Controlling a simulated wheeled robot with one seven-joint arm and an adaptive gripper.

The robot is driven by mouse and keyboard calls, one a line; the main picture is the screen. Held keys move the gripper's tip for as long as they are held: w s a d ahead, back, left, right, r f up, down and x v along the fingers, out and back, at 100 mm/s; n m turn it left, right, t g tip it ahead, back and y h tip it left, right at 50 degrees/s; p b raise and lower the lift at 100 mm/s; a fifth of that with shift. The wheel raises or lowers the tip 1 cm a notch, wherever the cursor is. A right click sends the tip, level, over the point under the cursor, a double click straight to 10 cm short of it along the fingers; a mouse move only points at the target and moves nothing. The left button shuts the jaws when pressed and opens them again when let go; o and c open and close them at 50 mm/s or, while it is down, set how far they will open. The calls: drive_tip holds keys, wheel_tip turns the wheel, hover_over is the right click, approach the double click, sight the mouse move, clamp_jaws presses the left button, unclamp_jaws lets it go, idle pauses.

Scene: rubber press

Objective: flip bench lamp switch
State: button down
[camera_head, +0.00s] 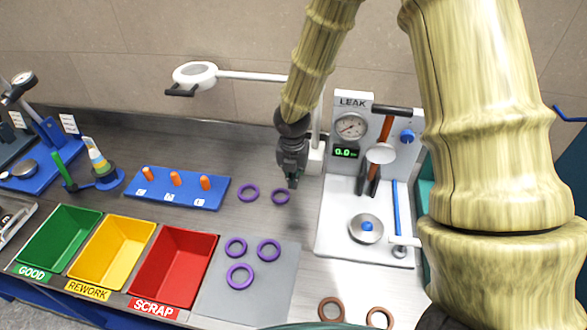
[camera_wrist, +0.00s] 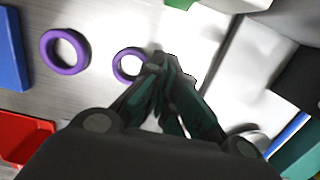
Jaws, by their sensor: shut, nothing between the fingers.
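The white bench lamp (camera_head: 195,75) has a round head at the upper left, on a long arm that runs right to a post. The post's white base (camera_head: 316,157) stands beside the leak tester, partly behind my gripper. I cannot make out the lamp switch. My gripper (camera_head: 291,184) is shut and empty and points down just left of the base, above the bench near a purple ring (camera_head: 281,196). In the wrist view my fingertips (camera_wrist: 160,62) overlap the right edge of that purple ring (camera_wrist: 130,65).
The leak tester (camera_head: 330,225) with gauge and lever stands close on the right. A blue peg board (camera_head: 178,190) lies left. Green, yellow and red bins (camera_head: 205,240) line the front left. More purple rings lie on a grey mat (camera_head: 265,295). Bare bench shows behind the peg board.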

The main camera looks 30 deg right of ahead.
wheel_tip(320, 180, down, 3)
drive_tip(key=shift+w+d+r+p, duration=0.1)
drive_tip(key=shift+p, duration=0.2)
drive_tip(key=shift+w+d+f+p, duration=0.2)
drive_tip(key=shift+w+d+p, duration=0.4)
drive_tip(key=shift+w, duration=0.2)
drive_tip(key=shift+w+d+f+p, duration=0.2)
drive_tip(key=shift+w+d+p, duration=0.35)
drive_tip(key=shift+w, duration=0.25)
drive_tip(key=shift+w+f+b, duration=0.15)
drive_tip(key=shift+b, duration=0.35)
